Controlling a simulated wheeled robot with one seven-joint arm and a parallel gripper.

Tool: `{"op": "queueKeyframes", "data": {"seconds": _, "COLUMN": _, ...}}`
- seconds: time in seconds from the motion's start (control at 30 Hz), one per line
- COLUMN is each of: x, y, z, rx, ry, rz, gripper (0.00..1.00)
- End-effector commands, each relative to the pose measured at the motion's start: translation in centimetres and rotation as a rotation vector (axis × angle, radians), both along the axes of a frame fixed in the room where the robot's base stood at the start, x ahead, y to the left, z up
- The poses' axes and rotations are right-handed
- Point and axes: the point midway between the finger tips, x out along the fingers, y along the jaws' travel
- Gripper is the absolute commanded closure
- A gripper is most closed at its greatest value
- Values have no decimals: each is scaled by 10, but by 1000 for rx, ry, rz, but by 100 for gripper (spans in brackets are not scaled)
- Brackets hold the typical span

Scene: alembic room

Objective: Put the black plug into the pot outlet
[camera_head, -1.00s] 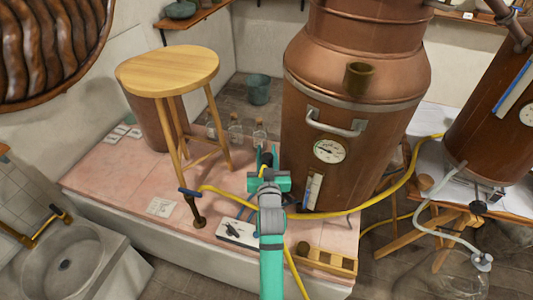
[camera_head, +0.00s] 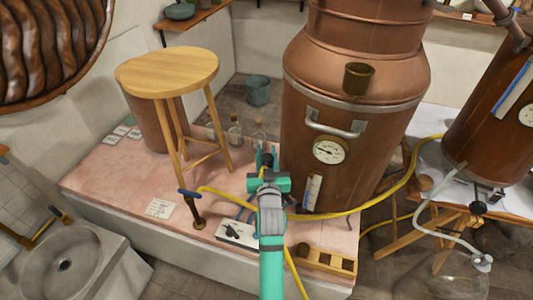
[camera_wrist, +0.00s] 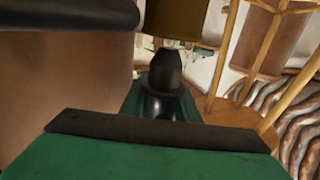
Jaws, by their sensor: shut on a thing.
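The large copper pot (camera_head: 345,170) stands on the pink platform. My gripper (camera_head: 267,172) is low beside the pot's left side. In the wrist view it is shut on the black plug (camera_wrist: 165,72), whose narrow tip points away from my green fingers. A brass cylinder (camera_wrist: 178,18), apparently the pot outlet, is just beyond the plug tip. I cannot tell whether they touch. In the head view my gripper hides most of the plug and this spot. Another short brass fitting (camera_head: 358,77) sits higher on the pot's front.
A wooden stool (camera_head: 168,70) stands left of my gripper. Glass bottles (camera_head: 235,132) stand behind it. A yellow hose (camera_head: 345,212) runs past the pot's base. A white board (camera_head: 238,232) and a wooden rack (camera_head: 327,262) lie near the platform (camera_head: 110,172) front.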

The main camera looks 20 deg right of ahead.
Motion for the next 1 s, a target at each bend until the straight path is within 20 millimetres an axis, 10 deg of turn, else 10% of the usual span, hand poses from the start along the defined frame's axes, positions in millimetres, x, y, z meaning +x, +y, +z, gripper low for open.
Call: {"op": "queueKeyframes", "data": {"seconds": 1.0, "x": -1, "y": -1, "z": -11, "rx": 0, "ry": 1, "rz": -2, "gripper": 100}}
